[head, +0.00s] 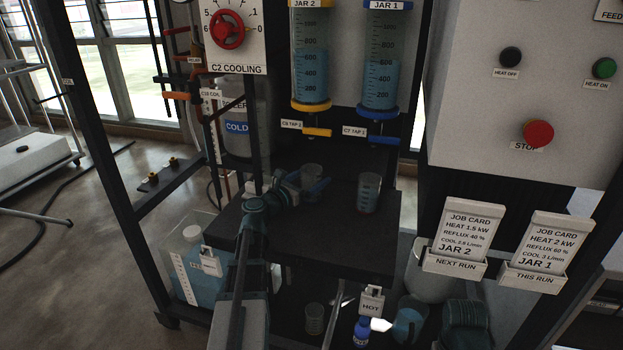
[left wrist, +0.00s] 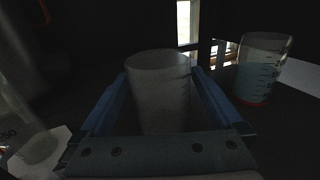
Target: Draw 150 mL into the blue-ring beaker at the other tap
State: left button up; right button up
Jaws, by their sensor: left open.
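My left gripper (head: 308,186) is open on the dark shelf, its blue fingers on either side of a clear beaker (head: 313,172). In the left wrist view this beaker (left wrist: 160,90) stands upright between the fingers and looks empty; its ring colour is hidden. A second beaker (head: 368,194), with a red ring at its base, stands to the right and holds bluish liquid; it also shows in the left wrist view (left wrist: 262,70). Above are tap 2 with a yellow handle (head: 317,132) under jar 2 (head: 310,65), and tap 1 with a blue handle (head: 384,140) under jar 1 (head: 383,65).
Two job cards (head: 467,235) hang at the right, below a panel with a red stop button (head: 538,132). A grey COLD container (head: 238,128) stands behind left. The shelf's right front (head: 350,240) is clear.

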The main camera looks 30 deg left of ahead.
pick_arm(q)
jog(key=s, duration=0.4)
jog(key=s+a, duration=0.1)
jog(key=s, duration=0.3)
jog(key=s+a, duration=0.1)
jog(key=s, duration=0.2)
jog(key=shift+s, duration=0.4)
